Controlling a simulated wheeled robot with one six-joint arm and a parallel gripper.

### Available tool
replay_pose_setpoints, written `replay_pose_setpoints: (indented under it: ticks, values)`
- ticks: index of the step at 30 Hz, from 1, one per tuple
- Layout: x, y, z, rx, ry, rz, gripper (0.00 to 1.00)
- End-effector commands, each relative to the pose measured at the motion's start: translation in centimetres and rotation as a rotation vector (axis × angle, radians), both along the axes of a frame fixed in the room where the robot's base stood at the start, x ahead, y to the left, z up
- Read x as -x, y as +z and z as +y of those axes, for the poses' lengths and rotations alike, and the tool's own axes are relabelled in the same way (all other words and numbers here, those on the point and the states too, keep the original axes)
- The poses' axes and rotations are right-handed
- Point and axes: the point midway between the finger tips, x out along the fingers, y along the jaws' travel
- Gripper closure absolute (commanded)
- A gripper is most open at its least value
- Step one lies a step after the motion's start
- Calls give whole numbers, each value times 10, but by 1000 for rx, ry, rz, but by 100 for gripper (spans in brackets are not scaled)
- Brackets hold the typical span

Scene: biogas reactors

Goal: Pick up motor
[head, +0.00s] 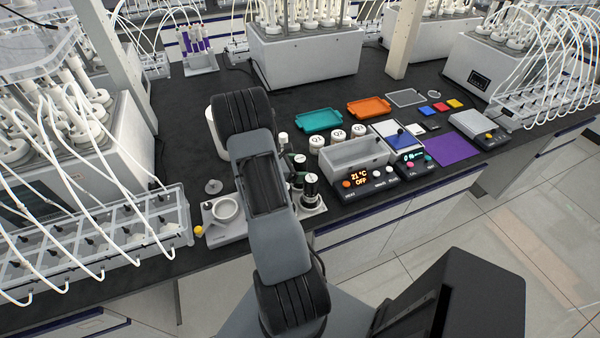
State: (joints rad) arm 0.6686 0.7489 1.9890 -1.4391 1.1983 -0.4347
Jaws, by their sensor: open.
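A small dark upright cylinder with a pale top, likely the motor (311,187), stands on the grey base plate (313,211) just right of my arm. Its label or details are too small to read. Other small dark and pale parts stand close behind it, partly covered by my arm. The left part of the plate carries a round white cup (225,208). My arm rises across the middle of the head view and hides much of this spot. My gripper cannot be made out; my arm links cover where it may be.
A grey open bin (355,158), white lidded jars (318,143) and a heater box with a display (365,181) stand to the right. Teal (319,121) and orange (369,107) trays lie behind. Tubed reactors crowd the left side.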

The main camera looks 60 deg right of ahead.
Motion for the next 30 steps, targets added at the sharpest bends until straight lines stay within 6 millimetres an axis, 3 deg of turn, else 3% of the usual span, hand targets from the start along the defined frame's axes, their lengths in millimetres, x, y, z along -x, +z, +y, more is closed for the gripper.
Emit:
replay_pose_setpoints:
  ticks: [2,23,30]
  values:
    - [0,0,0,0,0,0,19]
    - [0,0,0,0,0,0,86]
    - [-1,3,0,2,0,-1,86]
